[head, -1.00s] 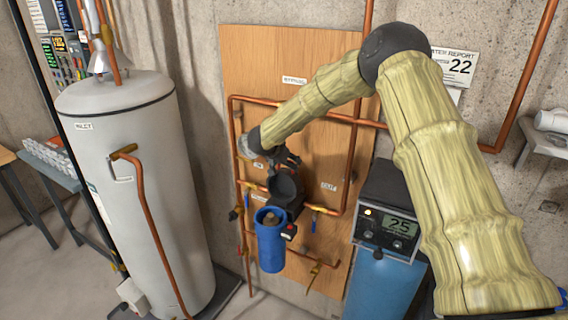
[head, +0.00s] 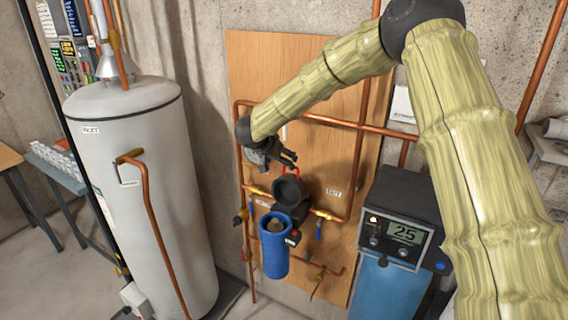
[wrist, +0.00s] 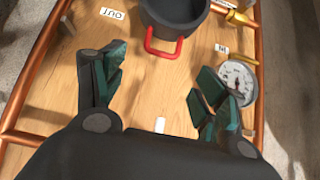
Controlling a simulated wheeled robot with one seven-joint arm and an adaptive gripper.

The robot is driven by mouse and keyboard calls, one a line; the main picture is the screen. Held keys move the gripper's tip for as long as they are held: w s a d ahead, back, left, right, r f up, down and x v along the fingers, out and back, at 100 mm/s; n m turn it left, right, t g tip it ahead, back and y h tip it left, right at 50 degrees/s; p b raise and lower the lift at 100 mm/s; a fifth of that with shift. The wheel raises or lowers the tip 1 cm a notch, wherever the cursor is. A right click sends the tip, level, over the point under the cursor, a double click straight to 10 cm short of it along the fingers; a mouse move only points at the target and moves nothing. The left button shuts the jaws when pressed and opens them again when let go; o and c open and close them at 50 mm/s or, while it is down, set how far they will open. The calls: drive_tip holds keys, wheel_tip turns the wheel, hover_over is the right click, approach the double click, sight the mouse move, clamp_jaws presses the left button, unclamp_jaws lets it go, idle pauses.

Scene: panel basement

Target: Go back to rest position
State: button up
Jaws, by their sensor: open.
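My gripper (head: 272,156) hangs in front of the wooden panel (head: 262,65), above the black filter head (head: 289,192). In the wrist view my gripper (wrist: 160,95) has its two fingers spread wide, with nothing between them but bare board behind. The black filter head (wrist: 178,14) and its red handle (wrist: 163,44) lie beyond the fingertips, apart from them. The blue filter housing (head: 274,250) is below the black head in the head view.
Copper pipes (head: 357,150) with valves frame the panel. A pressure gauge (wrist: 238,82) is close to one finger in the wrist view. A grey tank (head: 150,190) stands left. A blue-bodied unit with a display (head: 404,233) stands right, near my arm.

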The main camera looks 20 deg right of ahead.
drive_tip(key=shift+s+a+r, duration=0.3)
drive_tip(key=shift+r, duration=0.1)
drive_tip(key=s+a+f+n+y, duration=0.1)
drive_tip(key=s+f+n, duration=0.1)
drive_tip(key=s+f, duration=0.75)
drive_tip(key=s+f+n+y, duration=0.15)
drive_tip(key=s+f, duration=0.45)
drive_tip(key=f, duration=0.6)
drive_tip(key=s+a+f+n, duration=0.1)
drive_tip(key=s+f+n, duration=0.2)
drive_tip(key=s+f, duration=0.6)
drive_tip(key=s+f+n+g+y, duration=0.15)
drive_tip(key=s+f, duration=0.25)
drive_tip(key=s, duration=0.8)
drive_tip(key=s+a+f+g+y, duration=0.15)
drive_tip(key=s+f, duration=0.25)
drive_tip(key=s, duration=0.8)
drive_tip(key=s+f+n+g+y, duration=0.1)
drive_tip(key=s+f+g, duration=0.2)
drive_tip(key=s, duration=0.9)
wheel_tip(320, 180, down, 15)
drive_tip(key=b, duration=1.5)
drive_tip(key=shift+d+f, duration=0.15)
drive_tip(key=shift+f, duration=0.05)
